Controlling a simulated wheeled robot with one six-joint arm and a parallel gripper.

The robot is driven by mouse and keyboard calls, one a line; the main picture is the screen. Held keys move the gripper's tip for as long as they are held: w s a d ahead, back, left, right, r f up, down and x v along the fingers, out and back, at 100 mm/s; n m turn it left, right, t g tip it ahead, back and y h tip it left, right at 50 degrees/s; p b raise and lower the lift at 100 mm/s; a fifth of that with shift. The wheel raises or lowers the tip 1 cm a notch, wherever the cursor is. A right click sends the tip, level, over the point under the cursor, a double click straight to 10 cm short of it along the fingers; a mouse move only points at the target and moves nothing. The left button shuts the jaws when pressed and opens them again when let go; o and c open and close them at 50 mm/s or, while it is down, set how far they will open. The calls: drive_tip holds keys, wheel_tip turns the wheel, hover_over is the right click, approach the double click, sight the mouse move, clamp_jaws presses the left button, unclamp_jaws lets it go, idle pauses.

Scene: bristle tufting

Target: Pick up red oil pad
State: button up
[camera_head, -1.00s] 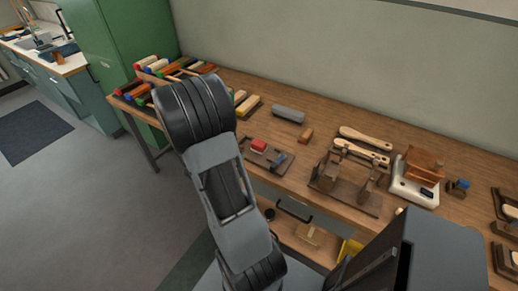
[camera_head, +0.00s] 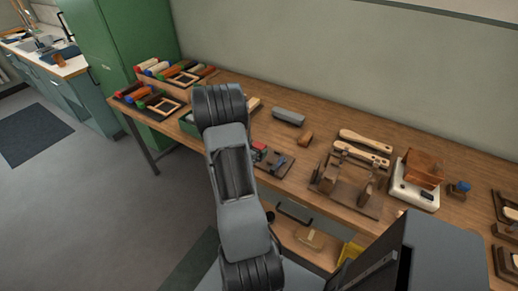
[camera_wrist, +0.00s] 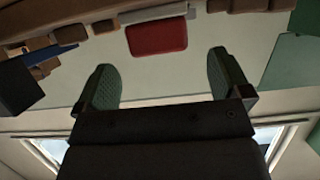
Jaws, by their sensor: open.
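The red oil pad (camera_head: 259,147) sits on a small dark board (camera_head: 280,165) near the bench's front edge. My arm hides its left part in the head view. In the wrist view, a red block that looks like the pad (camera_wrist: 157,38) shows beyond the fingertips, near the top centre. My gripper (camera_wrist: 163,80) is open, with its two green textured fingers apart and nothing between them. The pad lies apart from the fingers, roughly in line with the gap. The gripper itself is hidden behind my arm in the head view.
A grey block (camera_head: 288,116) and a small brown block (camera_head: 305,138) lie behind the pad. A wooden fixture (camera_head: 345,185), two wooden handles (camera_head: 364,146) and a white scale (camera_head: 412,190) stand to the right. Coloured rolls (camera_head: 150,68) fill a rack at left.

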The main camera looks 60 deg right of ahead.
sight(258, 146)
drive_tip(key=shift+x, duration=1.6)
drive_tip(key=shift+r, duration=0.1)
drive_tip(key=shift+c, duration=0.4)
drive_tip(key=c, duration=0.9)
drive_tip(key=shift+r, duration=0.1)
drive_tip(key=shift+c, duration=0.2)
